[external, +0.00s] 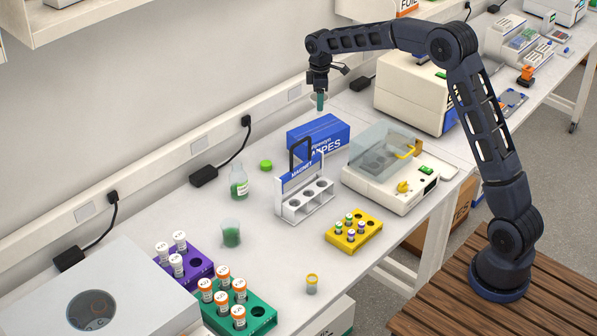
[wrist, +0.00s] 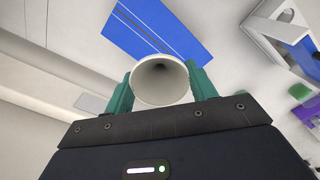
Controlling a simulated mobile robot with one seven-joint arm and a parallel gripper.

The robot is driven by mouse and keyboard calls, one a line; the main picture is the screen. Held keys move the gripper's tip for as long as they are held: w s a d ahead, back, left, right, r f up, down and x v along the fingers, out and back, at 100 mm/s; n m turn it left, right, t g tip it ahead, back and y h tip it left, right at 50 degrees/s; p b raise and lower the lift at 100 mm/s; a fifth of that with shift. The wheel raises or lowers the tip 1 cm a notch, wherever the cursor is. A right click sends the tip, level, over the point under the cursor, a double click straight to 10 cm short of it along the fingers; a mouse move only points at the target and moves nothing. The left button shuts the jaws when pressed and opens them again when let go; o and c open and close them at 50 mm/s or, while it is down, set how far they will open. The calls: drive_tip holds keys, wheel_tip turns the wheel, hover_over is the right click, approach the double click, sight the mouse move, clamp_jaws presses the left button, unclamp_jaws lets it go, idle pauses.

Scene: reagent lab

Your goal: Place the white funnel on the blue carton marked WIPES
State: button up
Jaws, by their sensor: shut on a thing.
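The white funnel (wrist: 160,82) is held between the green fingers of my gripper (wrist: 160,88) in the wrist view, its wide round mouth facing the camera. In the external view my gripper (external: 320,100) hangs in the air above the back of the bench, and the funnel is hard to make out there. The blue carton marked WIPES (external: 325,133) stands on the bench below and slightly right of my gripper. Part of the carton is hidden behind the magnet rack.
A white magnet rack (external: 304,198) with a dark handle stands in front of the carton. A clear-lidded device (external: 385,175) is to its right. A bottle (external: 239,183) and a green cap (external: 266,165) stand left.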

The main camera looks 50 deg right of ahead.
sight(320, 111)
drive_tip(key=shift+f, duration=2.9)
drive_tip(key=o, duration=1)
drive_tip(key=shift+f, duration=0.1)
drive_tip(key=shift+c, duration=0.2)
